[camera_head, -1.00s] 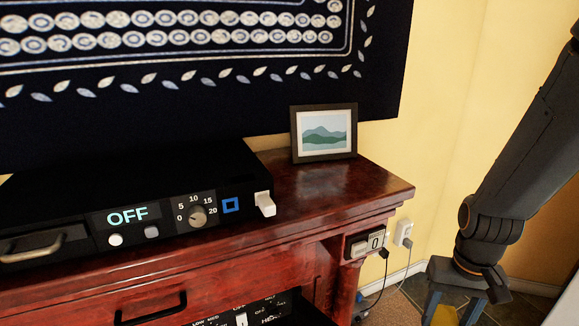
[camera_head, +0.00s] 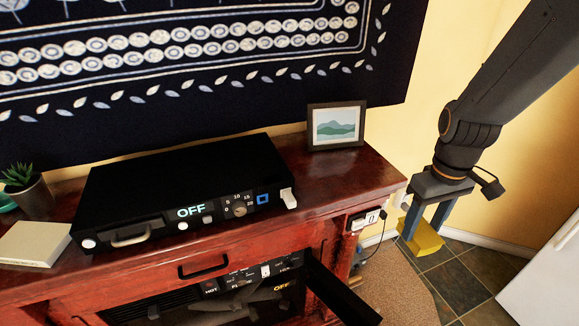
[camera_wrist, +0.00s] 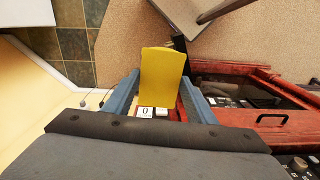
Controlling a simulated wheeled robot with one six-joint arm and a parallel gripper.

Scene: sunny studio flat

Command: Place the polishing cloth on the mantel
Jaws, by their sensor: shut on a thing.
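The yellow polishing cloth (camera_head: 420,236) is held between the fingers of my gripper (camera_head: 428,220), to the right of the mantel's right end and lower than its top. The cloth also shows in the wrist view (camera_wrist: 161,80), upright between the two blue-grey fingers of my gripper (camera_wrist: 160,92). The mantel (camera_head: 335,178) is a glossy red-brown wooden top. Its right part, in front of the picture frame, is bare.
A black device (camera_head: 190,185) with an OFF display covers the middle of the mantel. A framed picture (camera_head: 336,127) stands at the back right. A book (camera_head: 35,244) and a potted plant (camera_head: 32,192) are at the left. An open black door (camera_head: 340,295) juts out below. A white cabinet (camera_head: 545,280) stands right.

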